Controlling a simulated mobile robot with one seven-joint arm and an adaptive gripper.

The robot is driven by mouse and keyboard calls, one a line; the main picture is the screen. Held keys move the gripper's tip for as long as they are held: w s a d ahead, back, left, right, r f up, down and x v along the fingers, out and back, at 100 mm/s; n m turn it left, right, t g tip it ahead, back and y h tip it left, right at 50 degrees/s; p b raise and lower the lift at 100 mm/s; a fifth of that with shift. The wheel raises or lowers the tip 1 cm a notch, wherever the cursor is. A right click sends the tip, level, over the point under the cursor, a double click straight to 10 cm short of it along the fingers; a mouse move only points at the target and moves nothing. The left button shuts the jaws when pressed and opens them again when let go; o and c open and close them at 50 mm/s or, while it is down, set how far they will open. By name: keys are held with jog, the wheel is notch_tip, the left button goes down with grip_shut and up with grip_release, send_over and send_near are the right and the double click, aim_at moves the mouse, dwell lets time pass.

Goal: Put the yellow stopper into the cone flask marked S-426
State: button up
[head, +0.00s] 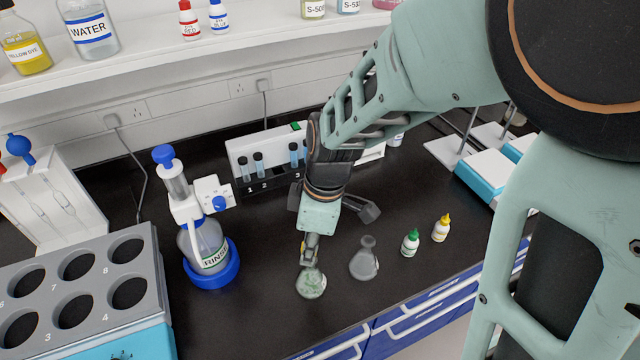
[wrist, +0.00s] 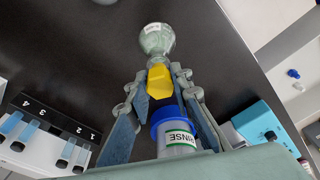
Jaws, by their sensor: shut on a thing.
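My gripper (head: 310,246) points down over the bench and is shut on the yellow stopper (wrist: 159,84), which sits between the fingertips in the wrist view. A small cone flask (head: 311,284) with pale green contents stands directly below the fingertips; it also shows in the wrist view (wrist: 157,38), its neck in line with the stopper. The stopper's tip is at or very near the flask's mouth; I cannot tell whether it is inside. A second cone flask (head: 364,262) stands to the right. The labels on both flasks are too small to read.
A rinse bottle (head: 207,248) in a blue holder stands left of the gripper. A green-capped bottle (head: 410,243) and a yellow-capped bottle (head: 441,228) stand to the right. A white tube rack (head: 268,146) is behind. The bench's front edge is close below the flasks.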

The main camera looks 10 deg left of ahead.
jog(key=shift+f+b, duration=0.65)
jog(key=shift+f, duration=0.1)
jog(key=o, duration=0.8)
jog(key=shift+c, duration=0.2)
jog(key=r, duration=0.5)
jog(key=d+r, duration=0.1)
jog(key=r, duration=0.1)
jog(key=shift+r, duration=0.3)
